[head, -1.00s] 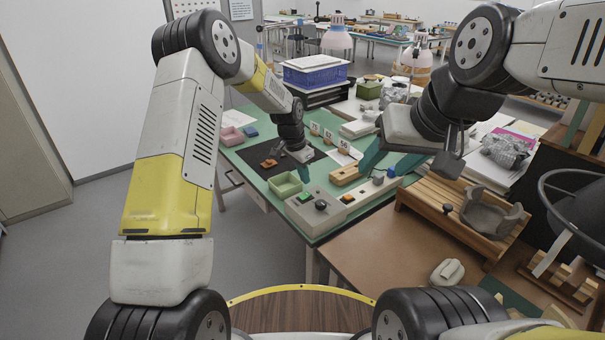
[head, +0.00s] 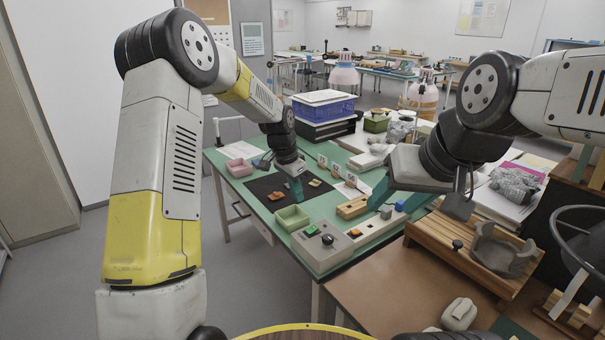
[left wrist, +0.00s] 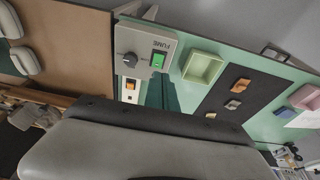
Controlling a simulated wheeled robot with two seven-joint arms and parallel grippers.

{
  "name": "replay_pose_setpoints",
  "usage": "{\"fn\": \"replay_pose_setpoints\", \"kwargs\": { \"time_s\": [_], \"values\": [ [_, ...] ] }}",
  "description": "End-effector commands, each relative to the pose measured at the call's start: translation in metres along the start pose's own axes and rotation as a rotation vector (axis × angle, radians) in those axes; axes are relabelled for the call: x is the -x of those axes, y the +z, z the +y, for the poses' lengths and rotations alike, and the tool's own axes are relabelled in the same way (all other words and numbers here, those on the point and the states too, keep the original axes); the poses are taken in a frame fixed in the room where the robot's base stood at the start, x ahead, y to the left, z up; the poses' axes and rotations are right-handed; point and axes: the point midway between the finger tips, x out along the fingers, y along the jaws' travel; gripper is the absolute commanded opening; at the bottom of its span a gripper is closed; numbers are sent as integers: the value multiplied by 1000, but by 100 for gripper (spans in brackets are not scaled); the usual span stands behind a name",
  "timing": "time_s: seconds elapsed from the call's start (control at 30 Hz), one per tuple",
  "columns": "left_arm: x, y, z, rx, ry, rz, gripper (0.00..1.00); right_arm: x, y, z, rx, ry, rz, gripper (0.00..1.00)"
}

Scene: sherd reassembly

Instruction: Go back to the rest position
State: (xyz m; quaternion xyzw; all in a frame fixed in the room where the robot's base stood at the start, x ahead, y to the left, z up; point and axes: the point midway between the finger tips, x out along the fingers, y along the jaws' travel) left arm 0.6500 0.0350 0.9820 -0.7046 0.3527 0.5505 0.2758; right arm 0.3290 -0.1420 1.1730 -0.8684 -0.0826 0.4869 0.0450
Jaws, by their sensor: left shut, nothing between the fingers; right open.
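My left gripper (head: 295,188) is shut and empty, its teal fingers pointing down above the black mat (head: 258,186) on the green table. In the left wrist view, part of a teal finger shows beside the control box (left wrist: 143,50). An orange sherd (head: 277,196) lies on the mat, left of the left gripper in the head view. A paler sherd (head: 315,183) lies to its right. The orange sherd also shows in the left wrist view (left wrist: 241,84). My right gripper (head: 378,193) is open, its visible teal finger near the wooden block (head: 352,208).
A green tray (head: 292,218), a pink tray (head: 240,168) and the control box (head: 322,246) stand on the table. A blue crate (head: 323,108) is at the back. A wooden stand (head: 455,250) holds a grey curved piece (head: 503,250) at right. Grey floor is clear at left.

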Motion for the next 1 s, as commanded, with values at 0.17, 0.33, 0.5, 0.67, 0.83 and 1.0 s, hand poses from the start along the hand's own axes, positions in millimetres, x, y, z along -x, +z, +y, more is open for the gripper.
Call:
{"fn": "replay_pose_setpoints", "kwargs": {
  "time_s": [0.17,0.33,0.5,0.67,0.83,1.0],
  "values": [
    [63,18,11,86,-56,23,0,0,0,0,0,0,0,52],
    [138,55,38,232,-120,64,0,0,0,0,0,0,0,52],
    [195,99,74,388,-168,123,0,0,0,0,0,0,0,52],
    [232,144,113,537,-195,195,0,0,0,0,0,0,0,52],
    [250,188,155,687,-201,277,0,0,0,0,0,0,0,52],
    [253,214,182,786,-191,337,0,0,0,0,0,0,0,52]
  ]
}}
